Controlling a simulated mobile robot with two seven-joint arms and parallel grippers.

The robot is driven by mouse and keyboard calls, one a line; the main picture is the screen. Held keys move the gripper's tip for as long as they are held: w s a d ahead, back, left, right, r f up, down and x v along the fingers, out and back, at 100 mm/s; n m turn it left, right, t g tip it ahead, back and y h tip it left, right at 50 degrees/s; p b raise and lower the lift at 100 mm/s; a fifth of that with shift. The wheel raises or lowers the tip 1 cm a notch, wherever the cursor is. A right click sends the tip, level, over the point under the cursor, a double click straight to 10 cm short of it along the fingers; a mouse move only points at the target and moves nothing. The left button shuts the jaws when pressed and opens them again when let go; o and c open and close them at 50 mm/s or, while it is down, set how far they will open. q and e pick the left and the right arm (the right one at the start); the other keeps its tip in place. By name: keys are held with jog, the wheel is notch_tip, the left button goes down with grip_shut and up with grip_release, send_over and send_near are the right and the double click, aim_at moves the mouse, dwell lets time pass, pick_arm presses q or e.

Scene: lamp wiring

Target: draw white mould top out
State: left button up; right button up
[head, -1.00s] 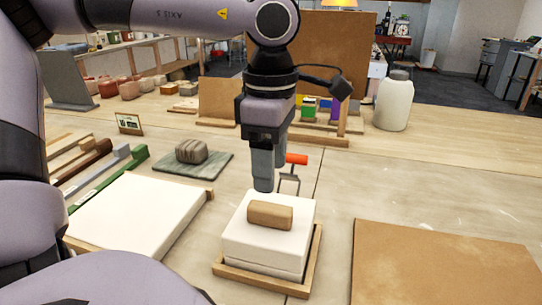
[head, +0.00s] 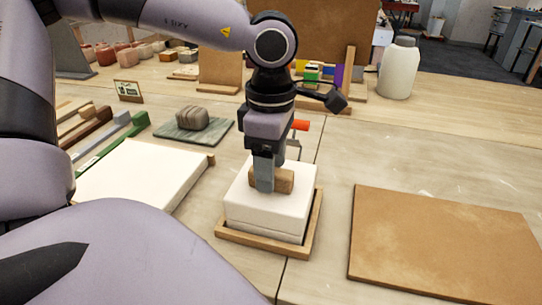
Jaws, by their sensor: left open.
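The white mould top (head: 262,205) is a thick white block with a tan wooden handle (head: 286,181) on its upper face. It rests on a thin white lower part (head: 265,228), with a seam between them, inside a shallow wooden tray (head: 308,238). My left gripper (head: 268,180) points straight down with its fingers at the handle; the near finger covers part of the handle's left half. The gripper is open, and I cannot tell whether the fingers touch the handle. My right gripper is not in view.
A large white slab (head: 140,180) lies left of the tray. A brown board (head: 445,245) lies to the right. A red-handled tool (head: 300,125) stands just behind the tray. A white jar (head: 398,72) stands behind.

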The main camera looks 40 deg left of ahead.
pick_arm(q)
grip_shut()
jog(key=c, duration=0.7)
grip_release()
grip_shut()
jog(key=shift+r, duration=0.6)
jog(key=shift+r+p, duration=0.25)
jog(key=shift+p, duration=0.05)
jog(key=shift+r, duration=0.35)
jog(key=shift+r+p, duration=1.8)
jog(key=shift+r, duration=0.8)
